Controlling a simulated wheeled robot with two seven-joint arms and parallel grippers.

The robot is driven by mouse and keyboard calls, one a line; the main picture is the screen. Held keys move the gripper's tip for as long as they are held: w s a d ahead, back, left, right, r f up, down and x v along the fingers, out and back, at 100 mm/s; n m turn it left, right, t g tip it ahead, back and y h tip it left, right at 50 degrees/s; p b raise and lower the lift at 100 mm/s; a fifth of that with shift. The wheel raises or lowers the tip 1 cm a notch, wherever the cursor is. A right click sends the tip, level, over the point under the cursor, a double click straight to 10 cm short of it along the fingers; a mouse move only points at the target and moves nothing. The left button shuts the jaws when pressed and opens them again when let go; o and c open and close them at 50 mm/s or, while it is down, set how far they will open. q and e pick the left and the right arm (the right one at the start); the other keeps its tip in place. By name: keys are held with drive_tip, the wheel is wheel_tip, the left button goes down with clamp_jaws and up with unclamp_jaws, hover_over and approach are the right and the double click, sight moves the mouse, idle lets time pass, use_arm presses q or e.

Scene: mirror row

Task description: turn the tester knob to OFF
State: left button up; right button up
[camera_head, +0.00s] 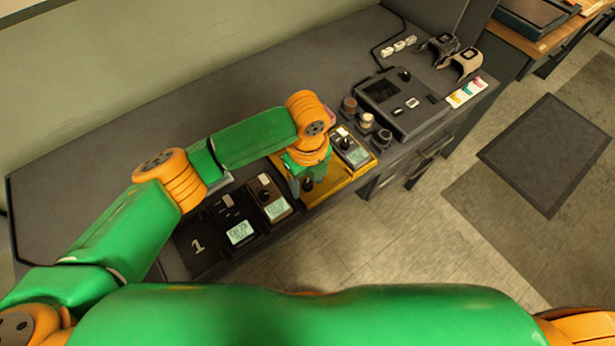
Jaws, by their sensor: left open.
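Several handheld testers with pale displays lie near the front edge of the dark bench. A dark tester (239,231) lies in a black tray marked 1, with a brown tester (271,199) to its right. Another tester (351,150), with a dark knob on its upper part, lies at the right end of a yellow tray (334,183). My left gripper (304,184) is open and points down over the left part of the yellow tray. It hides what is directly under it, and I cannot tell whether it touches a knob. My right gripper is out of view.
A dark box with a screen (381,91) stands right of the testers, with small round knobs or jars (367,121) beside it. Two clamp-like tools (464,63) and coloured cards (467,92) lie farther right.

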use_arm(q)
drive_tip(key=shift+w+f, duration=0.3)
drive_tip(key=shift+w, duration=0.25)
drive_tip(key=shift+s+r, duration=0.15)
clamp_jaws()
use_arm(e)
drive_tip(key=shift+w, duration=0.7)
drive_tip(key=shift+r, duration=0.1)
